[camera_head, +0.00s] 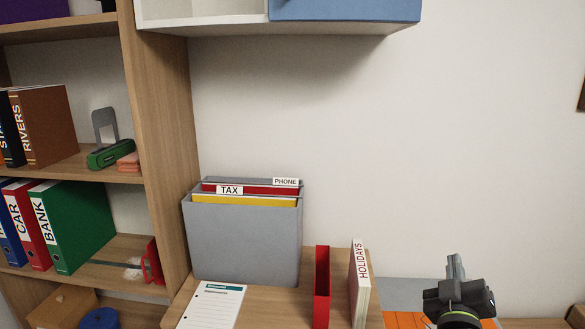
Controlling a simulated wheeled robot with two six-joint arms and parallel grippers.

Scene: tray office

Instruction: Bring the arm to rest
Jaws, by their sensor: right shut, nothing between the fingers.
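My right gripper (456,268) is at the lower right of the head view, dark grey with a yellow-green ring below it. It points up and its fingers are together, with nothing seen between them. It is to the right of the wooden desk top and apart from the things on it. My left gripper is not in the view.
A grey file box (245,245) with TAX and PHONE folders stands on the desk (270,302). A white sheet (213,305), a red holder (321,287) and a HOLIDAYS binder (359,285) are also there. A wooden shelf (160,140) with binders stands left.

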